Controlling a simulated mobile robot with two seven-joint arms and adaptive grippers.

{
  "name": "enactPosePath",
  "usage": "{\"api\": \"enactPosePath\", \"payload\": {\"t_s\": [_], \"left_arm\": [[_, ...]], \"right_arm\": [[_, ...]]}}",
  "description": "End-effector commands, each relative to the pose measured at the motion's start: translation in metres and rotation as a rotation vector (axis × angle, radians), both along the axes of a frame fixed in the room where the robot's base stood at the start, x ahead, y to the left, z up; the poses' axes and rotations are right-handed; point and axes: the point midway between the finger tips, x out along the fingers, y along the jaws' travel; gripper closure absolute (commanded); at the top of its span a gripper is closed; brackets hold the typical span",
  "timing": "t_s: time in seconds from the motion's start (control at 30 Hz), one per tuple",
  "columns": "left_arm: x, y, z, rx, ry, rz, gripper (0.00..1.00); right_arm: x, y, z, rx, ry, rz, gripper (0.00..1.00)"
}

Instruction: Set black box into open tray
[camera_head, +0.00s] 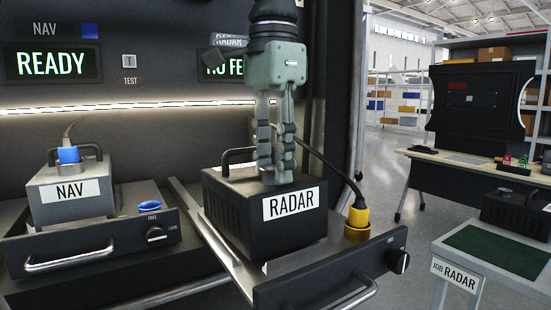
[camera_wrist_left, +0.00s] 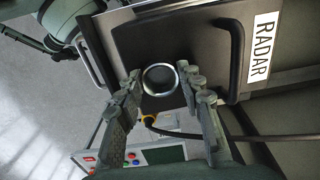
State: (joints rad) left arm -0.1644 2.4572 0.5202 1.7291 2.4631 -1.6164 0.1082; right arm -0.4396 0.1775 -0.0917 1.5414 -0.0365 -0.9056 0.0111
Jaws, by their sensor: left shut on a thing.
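The black box (camera_head: 240,225), labelled RADAR, is in or just over the open tray (camera_head: 330,265); whether its underside touches is unclear. It looks upright. My left gripper (camera_head: 276,180) points down at the box top, with its fingers close together in front of the dark carry handle (camera_head: 238,155). It is shut on a part of the box that the fingers hide. In the left wrist view, a round dark knob with a silver rim (camera_wrist_left: 160,78) shows beyond the fingertips (camera_wrist_left: 165,82), and a dark handle (camera_wrist_left: 236,62) is beside it.
A yellow connector (camera_head: 357,220) with a black cable stands at the tray's right side. A grey NAV box (camera_head: 70,205) sits in the left tray. A cart with a green mat (camera_head: 497,246) and another black box (camera_head: 518,214) stands at right. Floor shows between.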

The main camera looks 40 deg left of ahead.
Motion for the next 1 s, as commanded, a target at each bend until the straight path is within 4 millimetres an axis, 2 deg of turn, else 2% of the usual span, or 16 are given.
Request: {"api": "enactPosePath", "payload": {"t_s": [0.2,0.63,0.67,0.83,1.0], "left_arm": [[0.0002,0.0020,0.0022,0.001,-0.006,0.000,1.00],[0.0001,0.0019,0.0011,0.000,-0.004,0.000,1.00],[0.0001,0.0019,0.0011,0.000,-0.004,0.000,0.61],[0.0000,0.0019,0.0005,0.000,-0.003,0.000,0.40],[-0.0001,0.0020,-0.0002,0.001,-0.001,0.000,0.39]], "right_arm": [[-0.0001,0.0050,-0.0001,0.008,0.000,-0.003,0.60],[0.0005,0.0001,0.0005,0.000,-0.001,0.000,0.60],[0.0006,-0.0006,0.0006,-0.001,-0.001,0.001,0.60],[0.0019,-0.0037,0.0011,-0.006,-0.003,0.003,0.60],[0.0028,-0.0045,0.0013,-0.007,-0.004,0.003,0.60]]}}
